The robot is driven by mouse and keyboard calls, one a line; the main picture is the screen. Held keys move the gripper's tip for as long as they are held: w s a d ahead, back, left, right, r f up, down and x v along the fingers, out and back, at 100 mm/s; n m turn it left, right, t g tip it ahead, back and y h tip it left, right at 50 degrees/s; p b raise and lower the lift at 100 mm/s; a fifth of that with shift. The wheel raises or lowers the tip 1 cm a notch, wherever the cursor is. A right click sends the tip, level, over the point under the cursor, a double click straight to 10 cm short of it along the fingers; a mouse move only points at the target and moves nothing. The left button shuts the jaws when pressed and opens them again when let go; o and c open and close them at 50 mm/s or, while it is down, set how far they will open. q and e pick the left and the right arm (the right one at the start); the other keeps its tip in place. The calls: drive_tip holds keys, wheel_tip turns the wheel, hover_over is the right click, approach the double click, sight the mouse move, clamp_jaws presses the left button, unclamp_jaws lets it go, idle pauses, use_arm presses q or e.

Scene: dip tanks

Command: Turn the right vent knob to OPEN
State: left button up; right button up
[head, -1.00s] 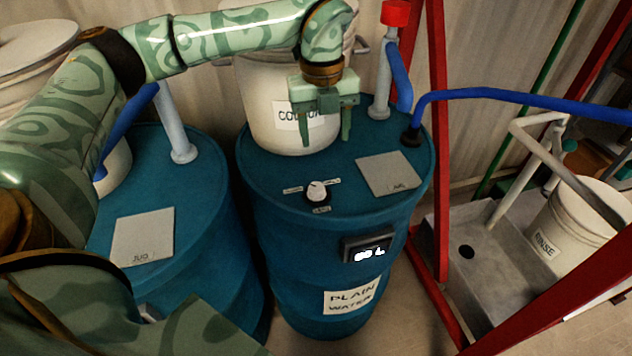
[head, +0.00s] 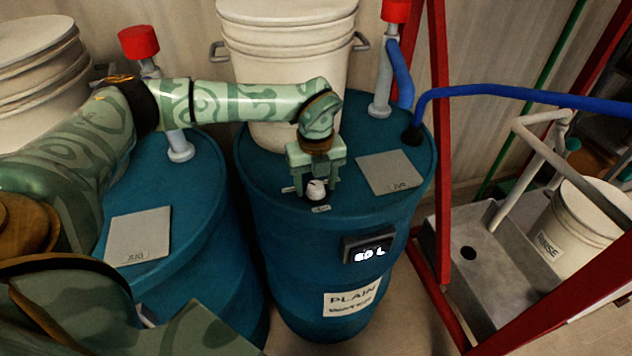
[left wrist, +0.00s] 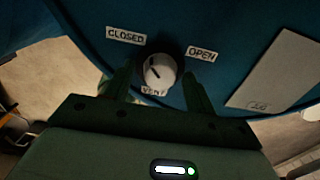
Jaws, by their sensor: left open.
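The right vent knob (head: 316,190), white on a dark base, sits on the lid of the right blue drum (head: 262,215). In the left wrist view the knob (left wrist: 160,70) lies between a CLOSED label (left wrist: 127,36) and an OPEN label (left wrist: 201,54), with a VENT label (left wrist: 153,91) below. Its dark pointer line aims up and left, toward CLOSED. My left gripper (head: 317,184) is open, pointing down over the knob. In the left wrist view its fingers (left wrist: 155,80) stand on either side of the knob, with gaps visible. My right gripper is not in view.
A stack of white buckets (head: 285,60) stands behind the knob on the same lid. A grey JUG plate (head: 388,173) lies to the right. A pipe with a red cap (head: 395,10) and a blue hose (head: 520,95) rise behind. A red frame post (head: 440,150) stands right of the drum.

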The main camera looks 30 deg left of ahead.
use_arm(q)
drive_tip(key=c, duration=1)
